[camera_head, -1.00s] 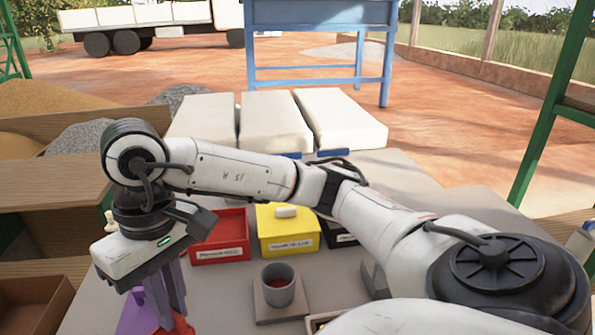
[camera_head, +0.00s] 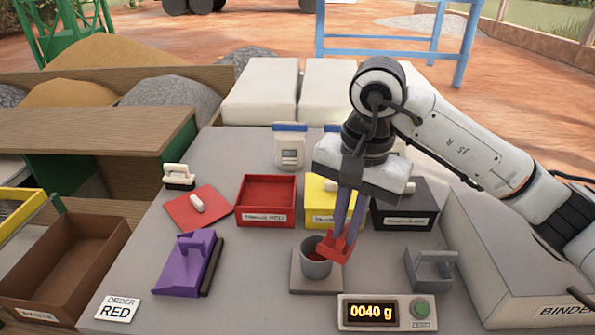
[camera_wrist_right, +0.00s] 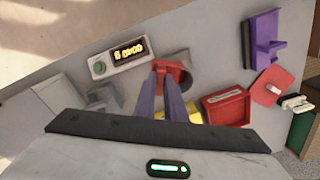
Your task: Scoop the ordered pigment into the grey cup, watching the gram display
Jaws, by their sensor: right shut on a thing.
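My right gripper (camera_head: 346,228) is shut on a red scoop (camera_head: 337,248), held tilted at the right rim of the grey cup (camera_head: 316,268). Its purple fingers and the scoop also show in the right wrist view (camera_wrist_right: 172,72). The cup stands on a flat grey plate (camera_head: 300,284) and has red pigment inside; the scoop hides part of its mouth. The gram display (camera_head: 371,312) reads 0040 g. The red bin (camera_head: 266,219) is open, with red pigment in it. The order card (camera_head: 117,308) says RED. My left gripper is not in view.
A red lid (camera_head: 183,213) with a white handle lies left of the red bin. The yellow bin (camera_head: 318,217) and black bin (camera_head: 405,222) stand to its right. A purple handled tool (camera_head: 182,270), a grey handled block (camera_head: 430,272) and a waste box (camera_head: 62,262) surround the cup area.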

